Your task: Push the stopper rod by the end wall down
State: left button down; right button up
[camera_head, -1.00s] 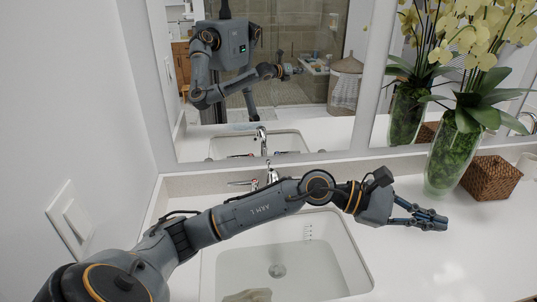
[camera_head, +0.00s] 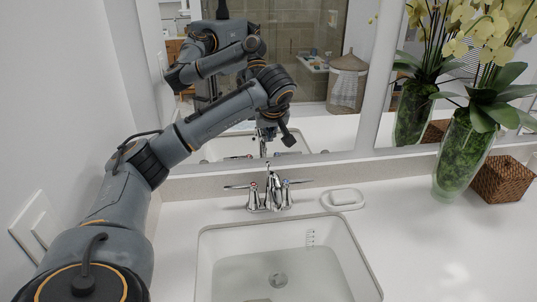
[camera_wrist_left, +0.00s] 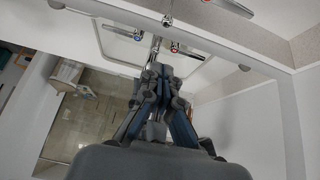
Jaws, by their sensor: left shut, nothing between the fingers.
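The stopper rod (camera_head: 267,167) is a thin upright metal rod with a small knob, rising behind the spout of the chrome faucet (camera_head: 268,196) at the sink nearest the end wall. In the left wrist view a small round knob (camera_wrist_left: 167,20) shows near the top, apparently the rod's. My left gripper (camera_head: 267,136) hangs in front of the mirror, pointing down, above and apart from the rod. In the left wrist view its fingers (camera_wrist_left: 156,70) are together and empty. My right gripper is not in view.
The white sink (camera_head: 212,238) lies in front of the faucet. A white soap dish (camera_head: 345,198) sits right of it. A glass vase of orchids (camera_head: 460,155) and a wicker basket (camera_head: 502,179) stand farther right. The mirror (camera_head: 330,125) rises close behind; the end wall (camera_head: 60,120) is left.

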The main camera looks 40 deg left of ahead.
pick_arm(q)
jog(key=p+x, duration=0.1)
jog(key=x, duration=0.4)
jog(key=shift+w+a+f, duration=0.1)
jog(key=shift+a+f, duration=0.15)
jog(key=shift+f, duration=0.1)
jog(key=shift+d+f+p, duration=0.15)
jog(key=shift+f+p, duration=0.1)
jog(key=shift+f, duration=0.35)
jog(key=shift+d+f+p, duration=0.15)
jog(key=shift+f+p, duration=0.05)
jog(key=shift+f, duration=0.4)
jog(key=shift+s+d+f, duration=0.1)
jog(key=shift+s+f, duration=0.1)
jog(key=shift+f, duration=0.55)
